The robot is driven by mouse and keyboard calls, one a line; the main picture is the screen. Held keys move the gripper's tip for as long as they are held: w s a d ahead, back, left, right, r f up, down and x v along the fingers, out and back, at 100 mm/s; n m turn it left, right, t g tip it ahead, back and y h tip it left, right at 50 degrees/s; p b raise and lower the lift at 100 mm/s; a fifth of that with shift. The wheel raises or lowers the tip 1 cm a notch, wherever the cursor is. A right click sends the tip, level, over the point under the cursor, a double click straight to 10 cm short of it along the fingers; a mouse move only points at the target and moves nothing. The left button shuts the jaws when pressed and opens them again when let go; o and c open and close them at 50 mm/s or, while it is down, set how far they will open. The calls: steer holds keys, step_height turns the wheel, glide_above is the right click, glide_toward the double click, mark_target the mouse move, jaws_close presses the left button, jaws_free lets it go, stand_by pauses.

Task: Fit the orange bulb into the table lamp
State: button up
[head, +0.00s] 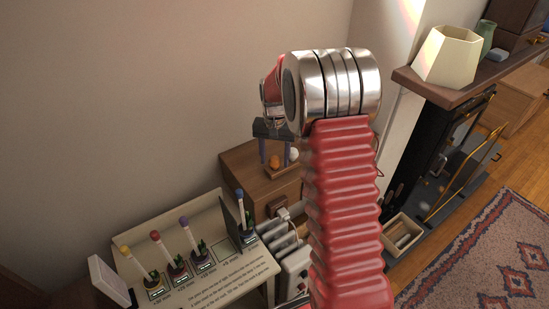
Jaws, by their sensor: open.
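The orange bulb (273,162) sits at the back of the low wooden cabinet, beside a white bulb (293,155). My gripper (275,158) is open, its two dark fingers pointing down over the cabinet. In this view the orange bulb shows between the fingertips; I cannot tell whether they are around it or still above it. Nothing is visibly clamped. A cream, angular lampshade (446,57) stands on the mantel shelf at the upper right. No lamp base or socket can be made out. My red arm hides part of the cabinet.
The wooden cabinet (240,162) stands against the wall. A display board (215,270) with several potted plants and coloured markers is in front. A fireplace (435,160), a box (403,236) and a green vase (487,38) are at right. A patterned rug (490,255) lies on the floor.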

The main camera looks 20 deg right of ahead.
mark_target(275, 157)
step_height(275, 157, up, 12)
steer(key=shift+r, duration=0.15)
stand_by(0.6)
stand_by(0.4)
